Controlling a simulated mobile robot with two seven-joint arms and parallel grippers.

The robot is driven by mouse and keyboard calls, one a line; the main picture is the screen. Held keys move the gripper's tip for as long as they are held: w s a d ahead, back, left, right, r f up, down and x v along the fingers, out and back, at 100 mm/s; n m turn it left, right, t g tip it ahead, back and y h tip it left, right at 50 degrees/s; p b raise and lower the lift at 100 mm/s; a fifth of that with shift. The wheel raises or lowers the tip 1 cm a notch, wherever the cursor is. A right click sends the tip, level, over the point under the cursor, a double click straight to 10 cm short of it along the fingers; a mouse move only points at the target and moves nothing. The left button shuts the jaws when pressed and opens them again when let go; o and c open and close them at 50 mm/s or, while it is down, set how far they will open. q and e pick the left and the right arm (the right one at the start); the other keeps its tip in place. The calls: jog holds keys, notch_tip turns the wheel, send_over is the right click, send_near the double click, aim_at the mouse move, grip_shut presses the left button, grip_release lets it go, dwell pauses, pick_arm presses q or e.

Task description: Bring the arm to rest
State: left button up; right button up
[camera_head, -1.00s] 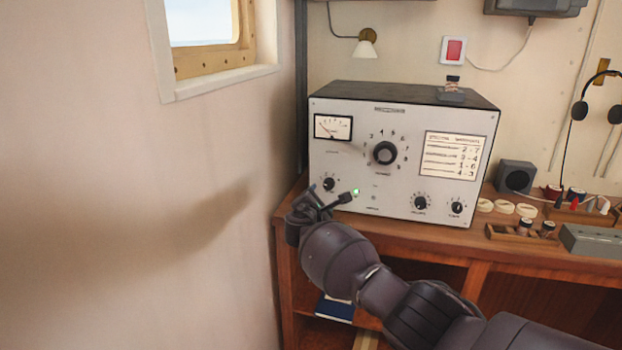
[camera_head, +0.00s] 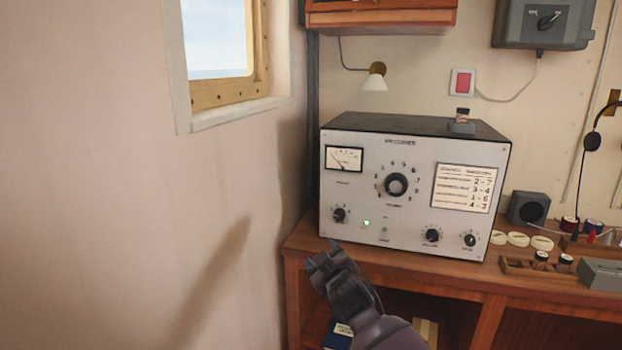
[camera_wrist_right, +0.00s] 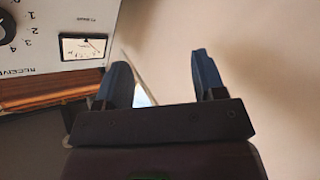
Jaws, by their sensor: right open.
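My right arm comes in from the bottom of the head view, and its dark gripper (camera_head: 322,254) is in front of the desk's left front edge, below the receiver. In the right wrist view the two blue-grey fingers of the right gripper (camera_wrist_right: 160,75) stand apart with nothing between them. The grey receiver (camera_head: 410,222) stands on the wooden desk (camera_head: 395,262), with a lit green lamp, a meter, several knobs and a printed card on its front. My left gripper is in neither view.
A speaker (camera_head: 528,208), pale discs (camera_head: 518,239) and a small wooden tray (camera_head: 515,265) lie right of the receiver. The bare wall (camera_head: 100,220) with a window is at the left. Books (camera_head: 340,335) sit on the shelf under the desk.

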jog(key=s+d+f+m+g+h, duration=0.1)
jog(key=s+d+f+m, duration=0.2)
jog(key=s+d+f, duration=0.5)
jog(key=s+d+f+m+g+h, duration=0.2)
jog(key=s+d+f, duration=0.6)
jog(key=s, duration=1.1)
jog(key=s+d+f+m+g+h, duration=0.1)
jog(key=s+d+f+m, duration=0.3)
jog(key=s+d+f, duration=0.4)
jog(key=s+f, duration=0.2)
jog(key=s, duration=0.3)
jog(key=shift+s+d+g+h, duration=0.25)
jog(key=shift+d+g+h, duration=0.05)
jog(key=shift+g+h, duration=0.1)
